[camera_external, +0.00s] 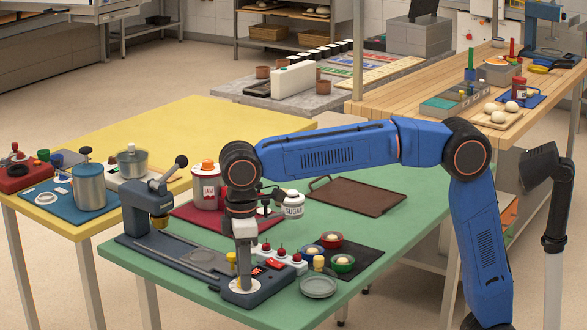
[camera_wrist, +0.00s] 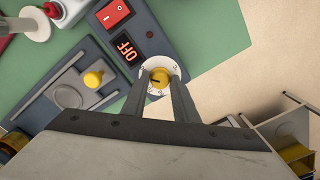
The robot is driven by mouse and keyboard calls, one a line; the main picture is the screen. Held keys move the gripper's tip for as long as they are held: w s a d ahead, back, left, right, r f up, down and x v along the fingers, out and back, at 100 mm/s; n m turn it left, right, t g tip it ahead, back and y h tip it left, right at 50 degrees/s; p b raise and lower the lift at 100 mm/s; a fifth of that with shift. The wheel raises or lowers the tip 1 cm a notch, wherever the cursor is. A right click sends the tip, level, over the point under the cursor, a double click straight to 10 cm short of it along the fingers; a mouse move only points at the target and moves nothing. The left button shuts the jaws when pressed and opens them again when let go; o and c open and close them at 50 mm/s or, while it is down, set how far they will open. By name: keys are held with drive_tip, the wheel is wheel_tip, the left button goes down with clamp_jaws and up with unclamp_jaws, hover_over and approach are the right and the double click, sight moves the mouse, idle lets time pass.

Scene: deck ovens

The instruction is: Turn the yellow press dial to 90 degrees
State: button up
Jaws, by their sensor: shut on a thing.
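The yellow press dial (camera_wrist: 158,79) sits on a white round scale at the end of a dark control box. In the wrist view my gripper (camera_wrist: 160,84) points down at the dial, with one finger on each side, shut on it. A dark pointer line shows on the dial's top; the scale figures are too small to read. In the external view my gripper (camera_external: 243,275) reaches down to the dial's white scale (camera_external: 237,286), and the fingers hide most of the dial. The control box (camera_external: 268,282) has a red switch (camera_wrist: 115,14) and a red display reading OFF (camera_wrist: 127,48).
The press (camera_external: 150,205) with its lever stands left of my gripper on the green table (camera_external: 390,205). A yellow knob (camera_wrist: 93,79) is beside the box.

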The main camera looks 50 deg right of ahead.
drive_tip(key=shift+m, duration=0.8)
drive_tip(key=o, duration=1.1)
drive_tip(key=shift+c, duration=0.2)
drive_tip(key=shift+r, duration=0.1)
wheel_tip(320, 180, up, 17)
drive_tip(key=shift+r, duration=0.15)
